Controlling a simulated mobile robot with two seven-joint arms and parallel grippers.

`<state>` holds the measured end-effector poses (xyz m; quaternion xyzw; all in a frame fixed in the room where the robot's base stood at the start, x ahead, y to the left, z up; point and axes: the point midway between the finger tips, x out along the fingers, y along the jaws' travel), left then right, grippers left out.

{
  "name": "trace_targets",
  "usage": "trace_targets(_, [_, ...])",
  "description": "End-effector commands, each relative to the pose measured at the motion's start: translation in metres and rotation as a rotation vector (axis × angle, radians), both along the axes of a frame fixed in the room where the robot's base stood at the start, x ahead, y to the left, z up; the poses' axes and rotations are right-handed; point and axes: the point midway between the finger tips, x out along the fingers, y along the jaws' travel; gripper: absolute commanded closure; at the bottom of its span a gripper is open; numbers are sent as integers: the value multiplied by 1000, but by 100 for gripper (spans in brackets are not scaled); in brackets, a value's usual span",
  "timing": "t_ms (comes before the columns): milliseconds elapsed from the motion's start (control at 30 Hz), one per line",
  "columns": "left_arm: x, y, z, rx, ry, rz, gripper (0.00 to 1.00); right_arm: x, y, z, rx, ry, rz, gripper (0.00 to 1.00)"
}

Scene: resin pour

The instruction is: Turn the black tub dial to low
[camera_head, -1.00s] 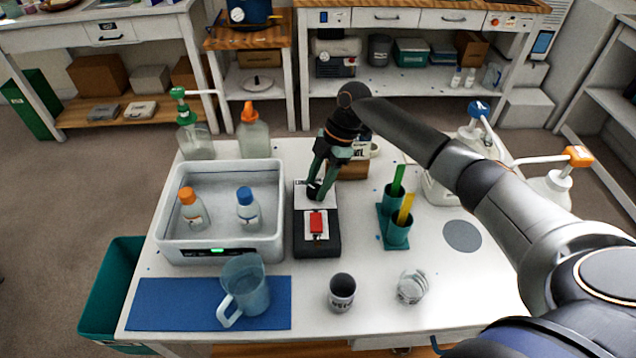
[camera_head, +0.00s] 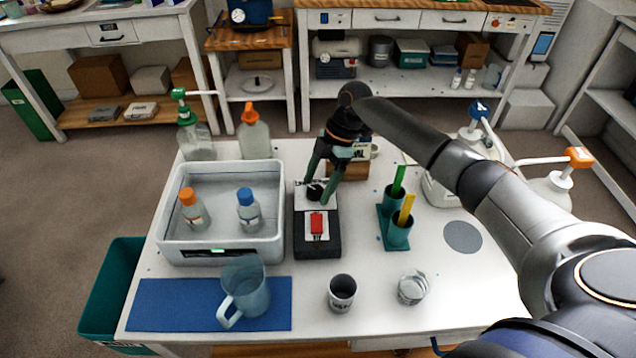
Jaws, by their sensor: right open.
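The black dial (camera_head: 314,191) sits on the white top plate of a dark control box (camera_head: 317,243), right of the white tub (camera_head: 167,235). A red switch (camera_head: 317,223) is on the same box, nearer me. My right gripper (camera_head: 315,192) reaches down from behind the box. Its green fingers are open, one on each side of the dial. I cannot tell whether they touch it. The dial's markings are too small and partly covered to read. My left gripper is not in view.
In the tub stand an orange-capped bottle (camera_head: 194,209) and a blue-capped bottle (camera_head: 248,210). A pitcher (camera_head: 245,290) stands on a blue mat (camera_head: 165,303). Green holders (camera_head: 398,231) with sticks stand right of the box.

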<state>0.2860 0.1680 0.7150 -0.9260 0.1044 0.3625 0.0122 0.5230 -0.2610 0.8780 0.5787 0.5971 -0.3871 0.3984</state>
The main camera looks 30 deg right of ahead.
Motion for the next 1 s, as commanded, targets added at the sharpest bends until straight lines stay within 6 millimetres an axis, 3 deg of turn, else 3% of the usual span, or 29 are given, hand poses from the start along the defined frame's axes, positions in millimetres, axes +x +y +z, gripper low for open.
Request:
trace_targets(600, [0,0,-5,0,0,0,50,2,-43,103,0,-3,-1,22])
trace_targets(1000, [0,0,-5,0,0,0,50,2,-47,113,0,-1,0,22])
